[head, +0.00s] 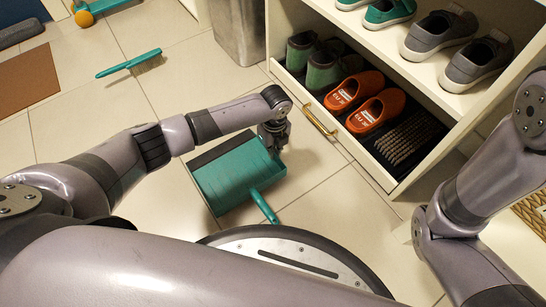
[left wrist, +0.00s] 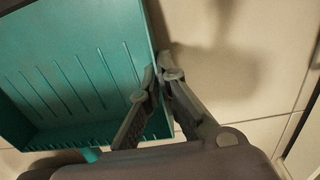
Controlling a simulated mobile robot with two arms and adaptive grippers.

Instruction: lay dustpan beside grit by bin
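The teal dustpan (head: 240,172) is in front of me in the head view, its open dark-lipped edge to the upper left and its handle toward my base. It fills the left of the left wrist view (left wrist: 70,65). My left gripper (head: 274,141) is at the pan's right side. In the wrist view its fingers (left wrist: 160,85) are closed on the pan's side wall, one on each side. I cannot tell whether the pan touches the floor. The grey bin (head: 238,28) stands at the top middle. I cannot make out grit. My right gripper is out of view.
A teal brush (head: 130,63) lies on the tiles at upper left. Another teal item with an orange ball (head: 84,17) lies beyond it. The shoe cubby (head: 480,100) with a pulled-out drawer of shoes stands at right. Tiles between brush and bin are clear.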

